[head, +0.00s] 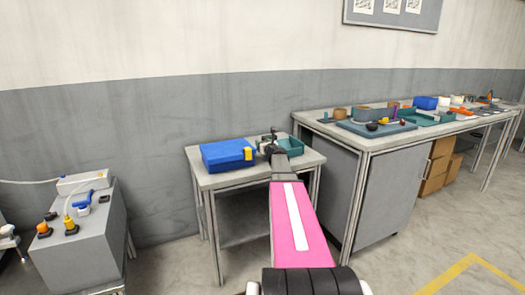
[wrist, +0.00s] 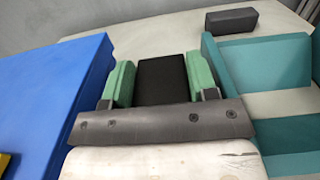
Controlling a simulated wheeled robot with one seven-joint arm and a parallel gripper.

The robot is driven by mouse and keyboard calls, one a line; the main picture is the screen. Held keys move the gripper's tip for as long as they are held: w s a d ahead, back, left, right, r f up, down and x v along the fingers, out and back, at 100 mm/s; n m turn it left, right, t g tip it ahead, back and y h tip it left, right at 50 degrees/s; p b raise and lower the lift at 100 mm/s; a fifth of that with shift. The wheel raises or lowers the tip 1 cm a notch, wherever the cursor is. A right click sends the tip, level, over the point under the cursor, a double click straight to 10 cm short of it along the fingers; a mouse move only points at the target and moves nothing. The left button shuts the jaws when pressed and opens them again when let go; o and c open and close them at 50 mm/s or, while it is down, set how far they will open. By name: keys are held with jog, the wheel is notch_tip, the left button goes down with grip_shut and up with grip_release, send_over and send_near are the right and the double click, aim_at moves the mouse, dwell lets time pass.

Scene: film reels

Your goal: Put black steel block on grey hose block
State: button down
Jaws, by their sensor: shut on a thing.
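My gripper (wrist: 160,79) has green finger pads, shut on the black steel block (wrist: 162,82), which sits between them. In the wrist view I cannot tell whether the block touches the table top below it. A dark grey block, which looks like the grey hose block (wrist: 230,20), lies on the table beyond and to the right of my gripper, apart from the held block. In the head view my gripper (head: 272,142) is over the small table, between the blue box and the teal tray. Both blocks are too small or hidden to make out clearly there.
The blue box (wrist: 50,85) is close on the left of my gripper. The teal tray (wrist: 262,68) is close on the right. The small table's (wrist: 150,38) surface is bare around the grey block. A longer bench (head: 345,131) with several items stands to the right.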

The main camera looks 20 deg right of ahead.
jog(key=shift+f, duration=1.7)
jog(key=shift+c, duration=2)
grip_release()
jog(key=shift+f, duration=0.15)
jog(key=shift+s, duration=0.3)
jog(key=shift+o, duration=0.6)
jog(key=s, duration=1)
jog(key=shift+s+d, duration=0.15)
jog(key=shift+s, duration=0.25)
jog(key=shift+o, duration=1.4)
jog(key=shift+s, duration=0.3)
